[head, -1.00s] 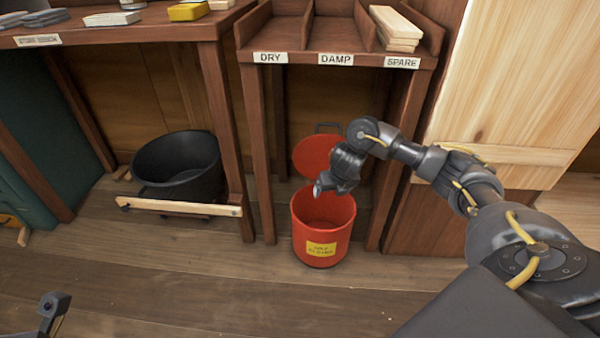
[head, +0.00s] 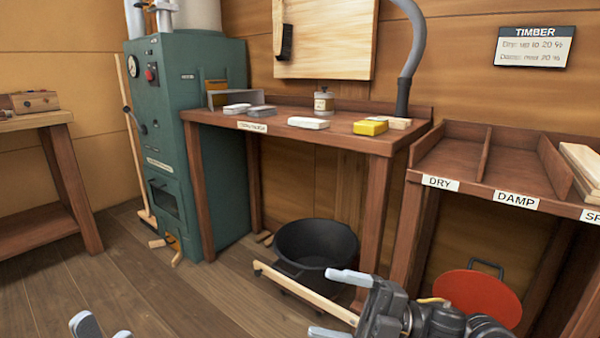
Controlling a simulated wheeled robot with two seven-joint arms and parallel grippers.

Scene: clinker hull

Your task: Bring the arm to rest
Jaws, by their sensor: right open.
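My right gripper (head: 340,305) is at the bottom centre of the head view, its fingers apart and pointing left. I see nothing held between them; a pale wooden bar and the floor show behind the gap. The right arm comes in from the lower right, in front of the black tub and beside the red lid. My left gripper (head: 104,328) shows only as two fingertips at the bottom left edge, apart from each other; the rest of it is out of the picture.
A black tub (head: 315,243) with a pale wooden bar (head: 290,288) stands under the bench (head: 345,138). The red lid (head: 478,295) is under the timber rack (head: 470,190). A green stove cabinet (head: 222,160) stands at the left. Plank floor (head: 120,285) is clear at lower left.

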